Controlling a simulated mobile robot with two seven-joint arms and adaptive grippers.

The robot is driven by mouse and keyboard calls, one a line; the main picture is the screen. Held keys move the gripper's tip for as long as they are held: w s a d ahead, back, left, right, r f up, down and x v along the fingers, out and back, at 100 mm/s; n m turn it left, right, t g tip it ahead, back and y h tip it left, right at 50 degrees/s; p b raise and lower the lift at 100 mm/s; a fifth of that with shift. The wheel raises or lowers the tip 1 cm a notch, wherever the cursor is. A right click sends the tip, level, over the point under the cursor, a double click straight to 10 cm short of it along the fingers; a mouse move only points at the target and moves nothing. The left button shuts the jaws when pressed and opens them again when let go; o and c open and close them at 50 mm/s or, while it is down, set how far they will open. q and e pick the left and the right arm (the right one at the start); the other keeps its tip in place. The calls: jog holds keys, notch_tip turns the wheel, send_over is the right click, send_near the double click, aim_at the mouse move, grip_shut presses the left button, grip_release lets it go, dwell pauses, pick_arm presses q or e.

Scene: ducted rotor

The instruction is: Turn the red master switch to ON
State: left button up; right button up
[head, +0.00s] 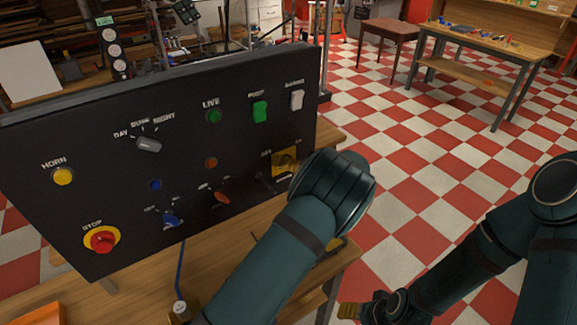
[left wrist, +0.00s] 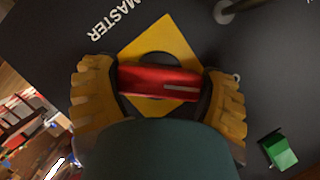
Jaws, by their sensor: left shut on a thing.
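The master switch has a red handle (left wrist: 160,80) with a white mark near its right end, in front of a yellow plate (left wrist: 172,36). The word MASTER is beside the plate. My left gripper (left wrist: 160,88) is shut on the red handle, one yellow finger at each end. The handle lies slanted relative to the lettering and the plate's edges. In the head view the yellow plate (head: 285,160) shows at the black panel's lower right; my left wrist hides the handle and fingers. My right gripper (head: 358,311) is low at the bottom edge, away from the panel, its opening unclear.
The black panel (head: 110,205) stands on a wooden table (head: 235,240). Checkered floor right of the panel is open.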

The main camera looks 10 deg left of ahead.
pick_arm(q)
jog(key=shift+f+m+y+b, duration=0.15)
jog(key=shift+m+y+b, duration=0.3)
jog(key=shift+b, duration=0.35)
jog(key=shift+m+y+b, duration=0.45)
jog(key=shift+m+b, duration=0.5)
jog(key=shift+m, duration=0.1)
jog(key=m+y+b, duration=0.1)
jog(key=m, duration=0.2)
jog(key=shift+b, duration=0.3)
jog(key=m+y, duration=0.1)
jog(key=m, duration=0.3)
jog(key=shift+t+y+b, duration=0.3)
jog(key=shift+y+b, duration=0.1)
jog(key=m+t, duration=0.1)
jog(key=m, duration=0.2)
jog(key=shift+r+y, duration=0.2)
jog(key=shift+y, duration=0.2)
jog(key=shift+m+t+p, duration=0.3)
jog(key=shift+m+t, duration=0.5)
jog(key=shift+m, duration=1.2)
jog(key=o, duration=1)
